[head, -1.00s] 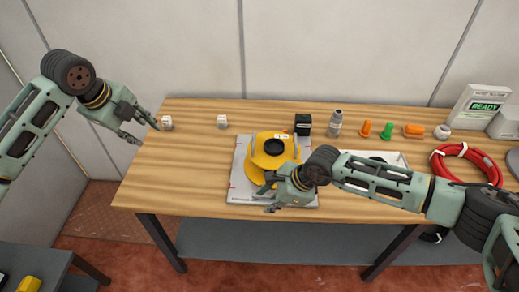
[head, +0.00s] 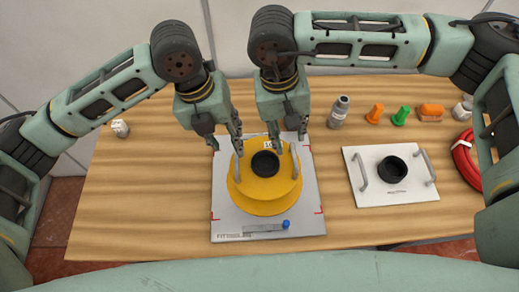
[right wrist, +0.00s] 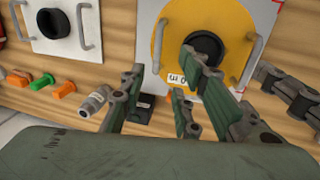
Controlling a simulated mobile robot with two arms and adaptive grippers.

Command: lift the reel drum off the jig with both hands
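The yellow reel drum (head: 265,195) lies flat on the pale jig plate (head: 225,218), with a dark hub in its middle. It has a grey handle on its left side (head: 237,166) and another on its right side (head: 296,163). My left gripper (head: 226,146) is open above the drum's far left edge, near the left handle. My right gripper (head: 289,134) is open above the far right edge, near the right handle. The right wrist view shows its spread fingers (right wrist: 165,90) with nothing between them, and the drum (right wrist: 165,45) beyond.
A white panel (head: 365,197) with a black ring and two handles lies right of the jig. A white cube (head: 120,128) sits left.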

